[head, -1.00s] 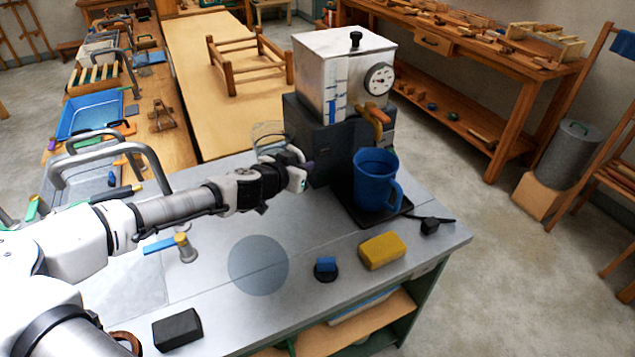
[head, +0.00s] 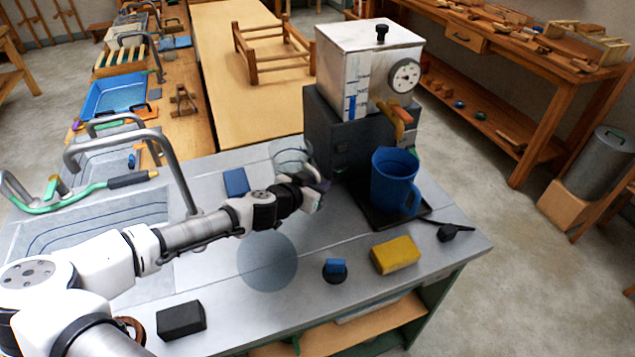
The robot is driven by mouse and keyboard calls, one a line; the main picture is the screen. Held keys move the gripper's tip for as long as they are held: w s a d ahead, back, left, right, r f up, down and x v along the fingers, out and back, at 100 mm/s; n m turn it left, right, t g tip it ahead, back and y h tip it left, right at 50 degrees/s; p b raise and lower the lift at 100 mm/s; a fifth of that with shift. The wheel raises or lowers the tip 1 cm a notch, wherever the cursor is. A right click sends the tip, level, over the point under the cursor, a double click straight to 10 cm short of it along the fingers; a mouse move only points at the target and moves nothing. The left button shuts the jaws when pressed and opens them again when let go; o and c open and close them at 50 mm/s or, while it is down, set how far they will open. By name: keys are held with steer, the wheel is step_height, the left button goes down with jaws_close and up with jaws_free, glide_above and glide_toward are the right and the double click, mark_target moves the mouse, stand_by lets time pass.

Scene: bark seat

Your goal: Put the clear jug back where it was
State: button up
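The clear jug (head: 290,154) is a see-through vessel at the back of the grey worktop, just left of the dark base of the boiler. My gripper (head: 314,186) is at its near side and overlaps its lower part. The fingers are mostly hidden by the hand, but the jug has shifted together with the gripper, so it appears held. Whether its bottom touches the worktop is hidden. A pale translucent grey disc (head: 267,261) lies flat on the worktop, nearer the front and empty.
The boiler (head: 362,70) with a tap stands right of the gripper; a blue mug (head: 394,182) is on its black tray. A yellow sponge (head: 396,255), a small blue-topped black piece (head: 335,271), a black block (head: 181,320) and a blue pad (head: 236,182) lie around. A curved faucet (head: 170,165) rises left.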

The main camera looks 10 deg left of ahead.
steer(key=shift+o, duration=1.4)
steer(key=shift+r, duration=0.15)
steer(key=b+v, duration=0.3)
steer(key=v, duration=0.9)
steer(key=shift+r, duration=0.1)
